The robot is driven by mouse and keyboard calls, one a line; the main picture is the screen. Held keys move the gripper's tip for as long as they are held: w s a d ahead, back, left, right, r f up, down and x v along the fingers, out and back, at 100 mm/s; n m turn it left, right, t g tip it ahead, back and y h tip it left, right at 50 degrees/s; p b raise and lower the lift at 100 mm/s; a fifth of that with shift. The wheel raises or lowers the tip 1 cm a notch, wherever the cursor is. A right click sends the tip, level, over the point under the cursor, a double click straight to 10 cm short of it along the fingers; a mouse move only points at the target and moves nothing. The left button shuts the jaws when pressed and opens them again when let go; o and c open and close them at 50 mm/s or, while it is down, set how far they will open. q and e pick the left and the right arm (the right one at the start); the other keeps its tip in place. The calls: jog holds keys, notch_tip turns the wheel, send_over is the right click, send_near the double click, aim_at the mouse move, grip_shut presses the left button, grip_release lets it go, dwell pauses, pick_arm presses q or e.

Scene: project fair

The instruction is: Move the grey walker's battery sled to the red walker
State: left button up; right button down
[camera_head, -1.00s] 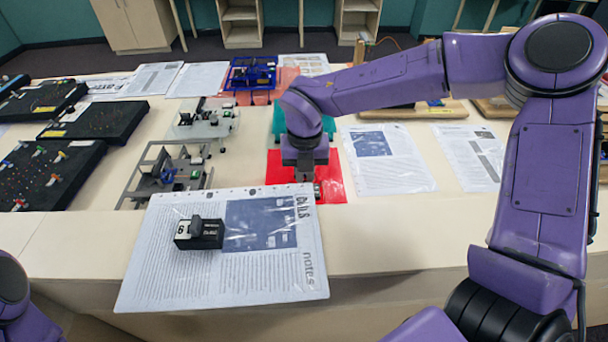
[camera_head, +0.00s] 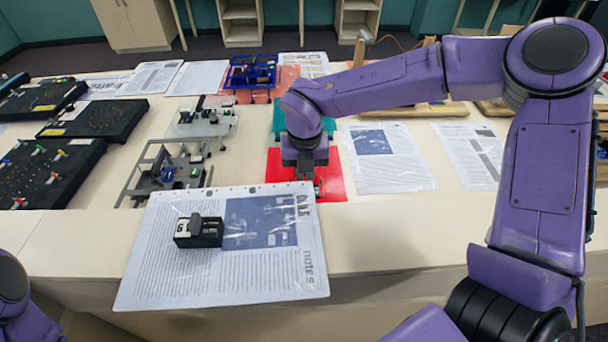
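A grey open-frame walker (camera_head: 150,170) lies on the table left of centre, with small dark and green parts on it. A black block with a white numbered label (camera_head: 203,232) rests on the printed notes sheet in front; I cannot tell whether it is a battery sled. My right gripper (camera_head: 305,177) points down over the red sheet (camera_head: 333,178). Its arm and hand cover much of that spot, and only a small part (camera_head: 319,188) shows beside the fingers. I cannot make out the red walker or whether the fingers hold anything. My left gripper is out of view.
A clear-based walker (camera_head: 205,122) and a blue one (camera_head: 250,72) stand farther back. Black pegged boards (camera_head: 50,172) fill the left. The notes sheet (camera_head: 290,275) overhangs the front edge. Papers (camera_head: 388,165) and wooden boards (camera_head: 440,110) lie to the right.

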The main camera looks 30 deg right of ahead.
jog(key=c, duration=1.1)
grip_release()
jog(key=shift+r, duration=0.15)
jog(key=shift+r+p, duration=3.15)
jog(key=shift+r, duration=0.55)
